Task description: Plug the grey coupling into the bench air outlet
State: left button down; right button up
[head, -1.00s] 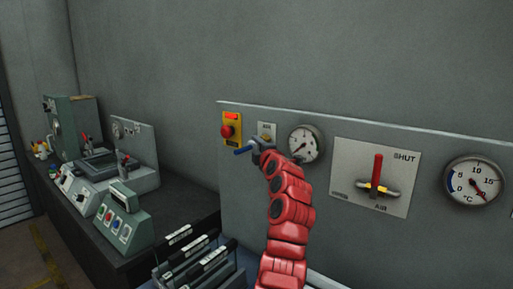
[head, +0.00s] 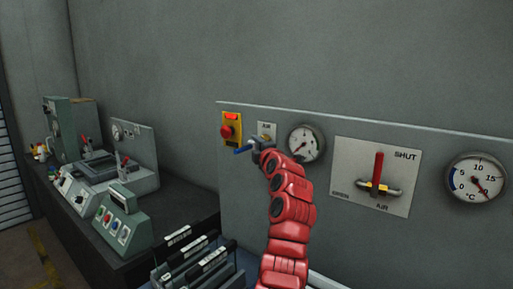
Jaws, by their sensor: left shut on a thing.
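My left gripper (head: 260,148) is at the end of the red arm, in front of the bench's upright panel. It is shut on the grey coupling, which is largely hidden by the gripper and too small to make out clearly. A short blue piece (head: 243,150) sticks out to the left of the jaws. The bench air outlet's plate (head: 266,128), marked AIR, shows just above the gripper. The outlet's opening is hidden behind the gripper, so I cannot tell whether the coupling touches it. My right gripper is not in view.
A red button on a yellow plate (head: 231,128) is close on the left. A round gauge (head: 305,143) is close on the right. Further right are a red-handled air valve (head: 378,172) and a temperature gauge (head: 477,179). Black-topped racks (head: 200,262) stand below left.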

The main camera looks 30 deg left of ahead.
pick_arm(q)
jog(key=shift+w, duration=0.55)
jog(key=shift+c, duration=1.8)
grip_release()
jog(key=b+v, duration=0.4)
jog(key=v, duration=0.8)
jog(key=shift+s, duration=0.1)
